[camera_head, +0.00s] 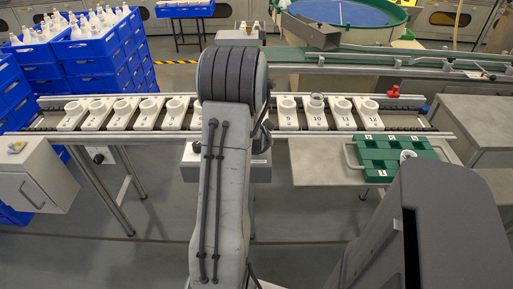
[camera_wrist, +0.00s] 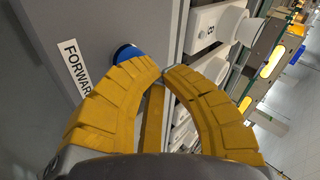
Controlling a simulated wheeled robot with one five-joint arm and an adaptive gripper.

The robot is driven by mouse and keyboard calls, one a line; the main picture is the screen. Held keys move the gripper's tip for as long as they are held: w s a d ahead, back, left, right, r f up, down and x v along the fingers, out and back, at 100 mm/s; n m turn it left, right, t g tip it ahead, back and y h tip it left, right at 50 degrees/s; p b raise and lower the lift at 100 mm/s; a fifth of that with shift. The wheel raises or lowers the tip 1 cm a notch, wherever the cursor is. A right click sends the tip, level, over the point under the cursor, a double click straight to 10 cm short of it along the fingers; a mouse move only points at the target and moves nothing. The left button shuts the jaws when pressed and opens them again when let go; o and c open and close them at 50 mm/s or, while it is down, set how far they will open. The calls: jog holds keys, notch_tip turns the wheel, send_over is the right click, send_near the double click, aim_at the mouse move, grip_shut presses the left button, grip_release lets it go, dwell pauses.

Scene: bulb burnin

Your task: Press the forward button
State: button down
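In the wrist view, a round blue button (camera_wrist: 126,51) sits on a grey panel (camera_wrist: 110,18), beside a white label (camera_wrist: 74,66) that reads "FORWAR" before it is cut off by my finger. My gripper (camera_wrist: 163,73) has two yellow ribbed fingers that curve in, with their tips together and nothing seen between them. The left finger covers the lower part of the button. I cannot tell whether it touches. In the head view, my arm hides the gripper and button; part of a grey box (camera_head: 259,168) shows beside the arm at the conveyor's front edge.
Numbered white holders (camera_head: 345,114) stand in a row on the conveyor, and one marked 8 (camera_wrist: 209,29) is close right of my fingers. A green tray (camera_head: 374,154) lies on a table at right. Blue crates (camera_head: 92,68) are stacked at left.

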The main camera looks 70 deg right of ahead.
jog(key=shift+f+b, duration=0.45)
jog(key=shift+b, duration=0.05)
dwell(0.5)
jog(key=shift+r, duration=0.1)
dwell(0.3)
jog(key=shift+r+p, duration=0.45)
jog(key=shift+r, duration=0.55)
jog(key=shift+r+p, duration=1.45)
jog(key=shift+r, duration=0.95)
jog(key=shift+n, duration=0.3)
